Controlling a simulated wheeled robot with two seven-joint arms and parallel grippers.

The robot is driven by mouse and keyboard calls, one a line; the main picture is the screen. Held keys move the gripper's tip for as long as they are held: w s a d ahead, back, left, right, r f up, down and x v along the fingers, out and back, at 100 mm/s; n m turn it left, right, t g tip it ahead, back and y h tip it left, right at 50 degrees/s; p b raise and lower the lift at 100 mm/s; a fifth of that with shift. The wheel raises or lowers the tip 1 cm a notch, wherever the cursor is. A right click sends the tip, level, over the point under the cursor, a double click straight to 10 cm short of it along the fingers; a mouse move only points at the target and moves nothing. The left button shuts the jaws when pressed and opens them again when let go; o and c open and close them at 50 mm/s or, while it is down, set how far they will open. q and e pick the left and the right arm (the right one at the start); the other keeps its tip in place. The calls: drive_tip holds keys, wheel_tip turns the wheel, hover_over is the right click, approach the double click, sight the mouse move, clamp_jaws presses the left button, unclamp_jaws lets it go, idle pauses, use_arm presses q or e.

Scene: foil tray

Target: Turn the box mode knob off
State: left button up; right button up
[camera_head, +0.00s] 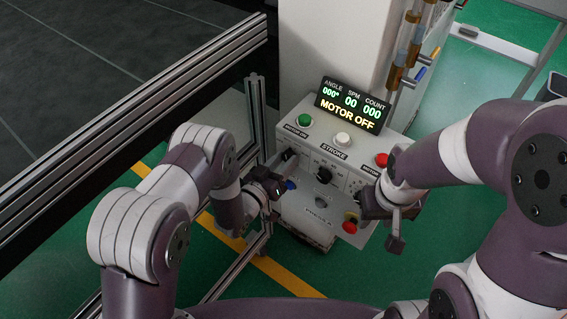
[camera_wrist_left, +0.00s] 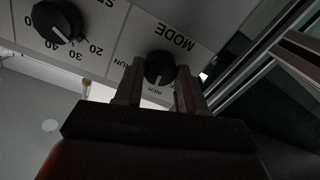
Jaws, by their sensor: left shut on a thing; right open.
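The control box (camera_head: 312,143) is white with a sloped front panel. Its black mode knob (camera_wrist_left: 158,66) shows in the left wrist view under the printed word MODE, with partly covered lettering around it. My left gripper (camera_wrist_left: 157,86) is shut on this knob, one finger on each side. In the head view my left gripper (camera_head: 283,170) is at the panel's left side and hides most of the knob there. My right gripper (camera_head: 376,212) is open at the right side of the box, beside the red emergency button.
The display (camera_head: 352,105) reads MOTOR OFF with zeros. Green (camera_head: 304,120), white (camera_head: 342,139) and red (camera_head: 381,160) buttons sit on top. A numbered black dial (camera_wrist_left: 57,22) is beside the mode knob. A metal frame post (camera_head: 257,115) stands close left of the box.

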use_arm(q)
drive_tip(key=n+b, duration=0.1)
drive_tip(key=n, duration=0.4)
drive_tip(key=shift+a+n, duration=0.1)
drive_tip(key=shift+n, duration=2.3)
drive_tip(key=shift+g, duration=0.3)
drive_tip(key=o, duration=1.1)
drive_tip(key=shift+c, duration=0.2)
drive_tip(key=b+v, duration=0.2)
drive_tip(key=v, duration=1)
drive_tip(key=shift+s+a+f, duration=0.2)
drive_tip(key=shift+s+a, duration=0.05)
